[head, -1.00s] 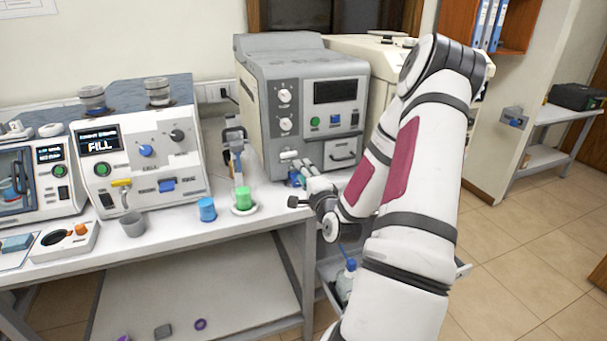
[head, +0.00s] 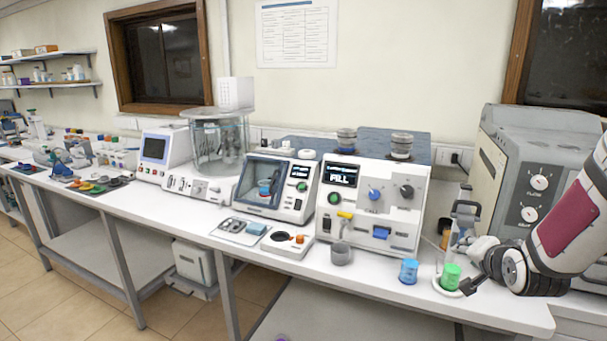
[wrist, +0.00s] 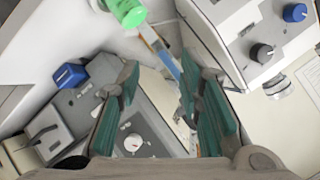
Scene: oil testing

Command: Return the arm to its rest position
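My arm (head: 575,220), white with a dark red panel, enters the head view at the right edge. Its end is low over the right part of the bench, close to the green cup (head: 450,276); whether they touch is unclear there. In the wrist view my gripper (wrist: 162,78) has its two teal-padded fingers spread apart. The green cup (wrist: 127,10) is at the top, beyond the fingertips. A clear tube with blue in it (wrist: 162,57) shows between and beyond the fingers, and I see nothing gripped.
A blue cup (head: 408,271) and a grey cup (head: 341,253) stand near the bench's front edge. The machine reading FILL (head: 370,205) is behind them. A large grey machine (head: 520,165) stands at the right, partly behind my arm. The floor at lower left is clear.

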